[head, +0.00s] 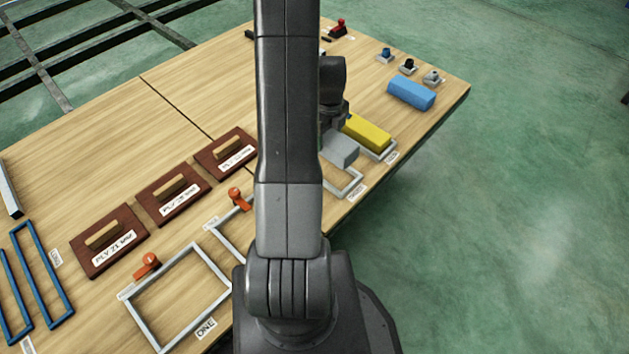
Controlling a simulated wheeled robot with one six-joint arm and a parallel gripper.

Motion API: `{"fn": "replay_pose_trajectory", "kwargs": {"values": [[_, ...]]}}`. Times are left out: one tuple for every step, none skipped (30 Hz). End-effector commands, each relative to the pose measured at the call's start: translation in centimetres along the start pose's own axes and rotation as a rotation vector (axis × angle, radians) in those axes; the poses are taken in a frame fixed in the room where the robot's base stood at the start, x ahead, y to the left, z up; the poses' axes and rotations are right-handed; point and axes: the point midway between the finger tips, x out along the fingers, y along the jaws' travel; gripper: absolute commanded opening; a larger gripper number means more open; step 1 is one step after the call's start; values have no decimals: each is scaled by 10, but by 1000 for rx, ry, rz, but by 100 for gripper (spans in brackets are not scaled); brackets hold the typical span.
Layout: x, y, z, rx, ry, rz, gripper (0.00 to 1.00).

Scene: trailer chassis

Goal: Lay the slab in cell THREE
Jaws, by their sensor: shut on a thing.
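A grey slab (340,150) is just right of my arm, above or at the far end of a pale frame cell (349,186). I cannot tell whether it touches the table. The label by this cell is too small to read surely. My gripper (334,122) is at the slab's far-left side, shut on it, with its fingers mostly hidden by my arm. The cell's left part is also hidden. A yellow slab (367,133) lies in the neighbouring frame cell (380,156). A blue slab (411,93) lies farther right on the table.
The wooden table (110,125) holds an empty frame labelled ONE (220,272), orange clamps (147,264), several brown boards with handles (110,255) and blue frames (52,275). Several small knobbed pieces (408,66) stand beyond the blue slab. The table's right edge is close to the cells.

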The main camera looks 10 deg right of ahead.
Motion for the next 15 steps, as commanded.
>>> {"fn": "replay_pose_trajectory", "kwargs": {"values": [[6,0,0,0,1,1,39],[11,0,0,0,2,2,39],[18,0,0,0,3,3,39],[25,0,0,0,3,4,39],[31,0,0,0,3,3,39],[39,0,0,0,3,3,39],[44,0,0,0,3,3,39],[49,0,0,0,3,3,39],[54,0,0,0,2,2,39],[57,0,0,0,2,2,39],[59,0,0,0,2,2,39],[62,0,0,0,1,1,39],[63,0,0,0,1,1,39],[65,0,0,0,1,1,39],[68,0,0,0,1,1,39]]}}
